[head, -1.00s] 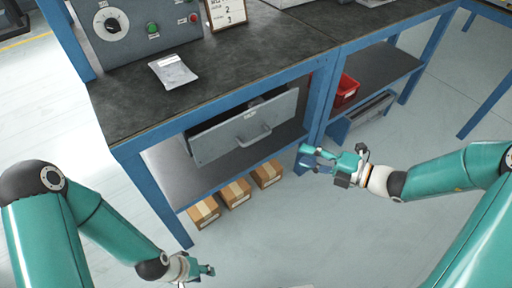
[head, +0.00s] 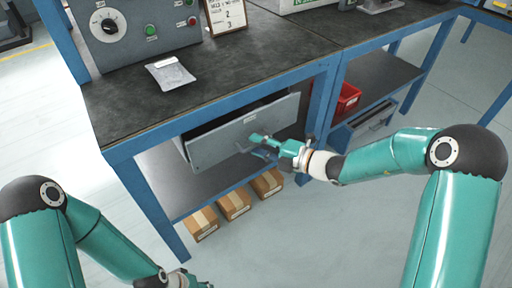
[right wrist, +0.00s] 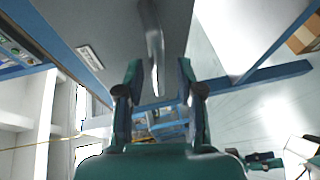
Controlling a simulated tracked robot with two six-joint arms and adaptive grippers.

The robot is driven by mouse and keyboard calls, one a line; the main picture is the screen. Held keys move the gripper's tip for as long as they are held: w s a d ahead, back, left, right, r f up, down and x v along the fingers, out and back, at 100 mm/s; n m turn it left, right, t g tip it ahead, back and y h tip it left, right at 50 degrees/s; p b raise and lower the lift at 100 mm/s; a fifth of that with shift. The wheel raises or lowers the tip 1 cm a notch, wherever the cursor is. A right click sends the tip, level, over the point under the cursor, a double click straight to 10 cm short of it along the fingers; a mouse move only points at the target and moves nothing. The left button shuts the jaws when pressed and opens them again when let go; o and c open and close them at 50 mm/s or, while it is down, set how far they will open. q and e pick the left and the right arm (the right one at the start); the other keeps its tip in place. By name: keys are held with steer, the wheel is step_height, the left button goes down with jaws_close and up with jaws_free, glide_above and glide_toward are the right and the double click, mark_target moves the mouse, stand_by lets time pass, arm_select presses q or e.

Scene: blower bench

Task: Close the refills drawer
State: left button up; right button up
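The refills drawer (head: 222,142), with a grey front and a small label, hangs under the bench top and is pulled partly out, with a dark gap above its front. My right gripper (head: 256,143) is at the middle of the drawer front and covers the handle in the head view. In the right wrist view the drawer handle (right wrist: 152,40) is a grey bar just ahead of the right gripper (right wrist: 158,72), whose two fingers are apart on either side of its line. My left gripper (head: 198,283) is low at the bottom edge, mostly cut off.
The dark bench top (head: 215,85) bears a control box (head: 145,30), a pouch (head: 169,74) and a framed sign (head: 227,16). Cardboard boxes (head: 233,204) stand below the drawer. A red bin (head: 348,98) sits on the right shelf. A blue leg (head: 319,122) stands right of the drawer.

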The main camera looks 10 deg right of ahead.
steer(key=shift+w+a, duration=0.35)
steer(key=shift+a, duration=0.05)
steer(key=shift+f, duration=0.1)
jaws_close()
